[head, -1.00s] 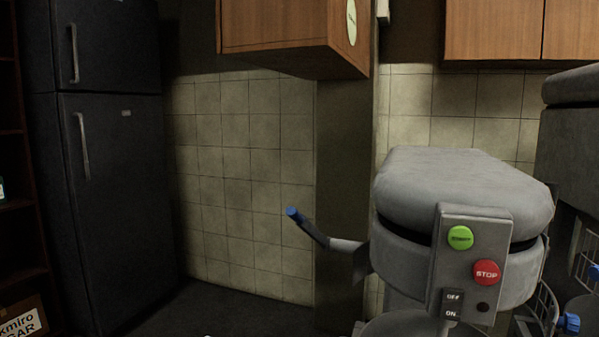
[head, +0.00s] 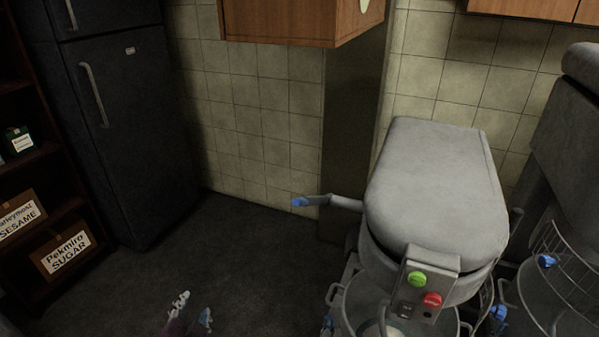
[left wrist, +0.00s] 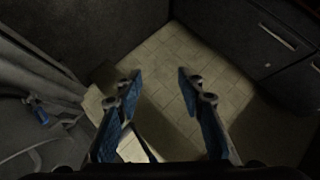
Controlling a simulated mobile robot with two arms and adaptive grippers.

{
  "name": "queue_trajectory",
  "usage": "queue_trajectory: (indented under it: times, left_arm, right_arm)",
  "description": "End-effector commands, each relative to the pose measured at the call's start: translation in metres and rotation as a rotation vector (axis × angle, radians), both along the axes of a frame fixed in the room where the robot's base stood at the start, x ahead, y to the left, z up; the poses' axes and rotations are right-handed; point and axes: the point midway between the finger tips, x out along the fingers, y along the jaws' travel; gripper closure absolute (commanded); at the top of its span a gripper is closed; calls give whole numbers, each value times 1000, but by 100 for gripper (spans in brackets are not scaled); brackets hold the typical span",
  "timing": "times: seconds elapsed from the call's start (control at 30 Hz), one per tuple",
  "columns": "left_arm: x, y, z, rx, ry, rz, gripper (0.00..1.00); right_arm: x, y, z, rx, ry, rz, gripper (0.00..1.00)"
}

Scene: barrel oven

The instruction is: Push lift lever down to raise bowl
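The lift lever (head: 335,202) sticks out from the left side of the grey mixer (head: 440,185) and ends in a blue grip (head: 304,202). The metal bowl (head: 342,308) is under the mixer head, partly cut off by the bottom edge. My left gripper (head: 192,308) shows at the bottom edge, below and left of the lever and apart from it. In the left wrist view, its two blue-padded fingers (left wrist: 157,80) are spread, with nothing between them. My right gripper is not in view.
A second mixer (head: 560,130) with a wire guard stands at the right. A dark fridge (head: 130,130) and a shelf with boxes (head: 62,252) are at the left. A wooden cabinet (head: 290,22) hangs above. The floor (head: 235,245) left of the mixer is clear.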

Motion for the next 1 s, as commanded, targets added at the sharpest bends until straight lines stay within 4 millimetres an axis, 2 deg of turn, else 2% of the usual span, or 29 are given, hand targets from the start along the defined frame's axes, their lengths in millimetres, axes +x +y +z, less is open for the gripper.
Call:
queue_trajectory:
  times: [0.03, 0.13, 0.23, 0.33, 0.4, 0.47, 0.57, 0.7, 0.8, 0.9, 1.0]
  left_arm:
    - [16, 13, 32, 137, -27, -15, 64]
    - [48, 27, 69, 423, -99, -72, 64]
    - [80, 22, 108, 716, -180, -152, 64]
    - [109, 0, 143, 1022, -257, -250, 64]
    - [127, -23, 161, 1239, -307, -328, 64]
    - [140, -47, 171, 1428, -342, -400, 64]
    - [160, -89, 175, 1742, -391, -531, 64]
    - [179, -139, 157, 2128, -430, -720, 64]
    - [187, -161, 138, 2327, -440, -835, 64]
    - [191, -172, 122, 2449, -443, -913, 64]
    - [194, -177, 115, 2505, -443, -951, 64]
  right_arm:
    - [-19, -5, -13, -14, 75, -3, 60]
    - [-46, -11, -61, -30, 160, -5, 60]
    - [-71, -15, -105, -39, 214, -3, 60]
    - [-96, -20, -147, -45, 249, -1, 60]
    - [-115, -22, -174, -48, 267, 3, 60]
    - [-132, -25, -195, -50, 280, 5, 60]
    - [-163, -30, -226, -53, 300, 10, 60]
    - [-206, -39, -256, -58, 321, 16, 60]
    - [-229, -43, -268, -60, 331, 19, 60]
    - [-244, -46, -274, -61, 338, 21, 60]
    - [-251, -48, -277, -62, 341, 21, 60]
